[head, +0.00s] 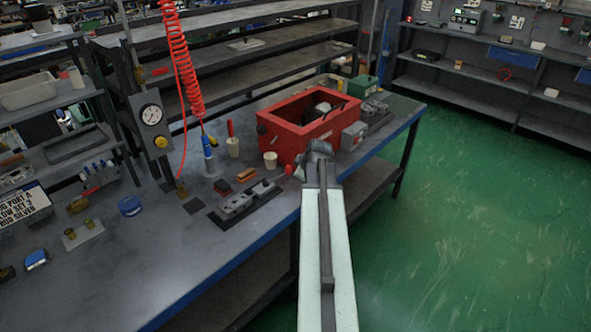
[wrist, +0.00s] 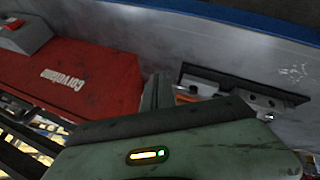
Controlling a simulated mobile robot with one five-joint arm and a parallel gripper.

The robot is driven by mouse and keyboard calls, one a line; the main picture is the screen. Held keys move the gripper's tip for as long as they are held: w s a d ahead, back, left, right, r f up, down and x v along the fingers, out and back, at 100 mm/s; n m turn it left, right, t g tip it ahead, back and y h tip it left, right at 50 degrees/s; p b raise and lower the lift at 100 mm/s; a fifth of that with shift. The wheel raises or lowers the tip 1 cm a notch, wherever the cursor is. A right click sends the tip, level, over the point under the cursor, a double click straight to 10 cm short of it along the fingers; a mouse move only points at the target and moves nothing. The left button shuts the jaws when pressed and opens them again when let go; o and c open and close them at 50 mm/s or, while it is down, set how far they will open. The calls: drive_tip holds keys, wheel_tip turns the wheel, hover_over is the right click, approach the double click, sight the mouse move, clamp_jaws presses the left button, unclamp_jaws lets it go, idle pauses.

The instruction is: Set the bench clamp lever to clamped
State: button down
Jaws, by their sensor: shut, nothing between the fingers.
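My gripper (head: 318,150) is shut and empty, at the front edge of the bench near the corner of the red box; it also shows in the wrist view (wrist: 158,93). A grey metal clamp fixture (head: 238,203) on a dark plate lies on the bench, left of my gripper. Metal blocks on a dark plate, seemingly this fixture, show right of the finger in the wrist view (wrist: 262,98). A small red knob (head: 289,170) sits between the fixture and my gripper. I cannot make out the clamp lever or its position clearly; my gripper may hide part of it.
The red box (head: 283,137) stands just behind my gripper, with a grey box (head: 353,136) on its side. Green floor (head: 470,210) is open to the right.

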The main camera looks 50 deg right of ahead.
drive_tip(key=s+r+p, duration=0.3)
drive_tip(key=r, duration=0.2)
drive_tip(key=shift+s, duration=0.4)
drive_tip(key=shift+d+f, duration=0.1)
drive_tip(key=shift+f, duration=0.05)
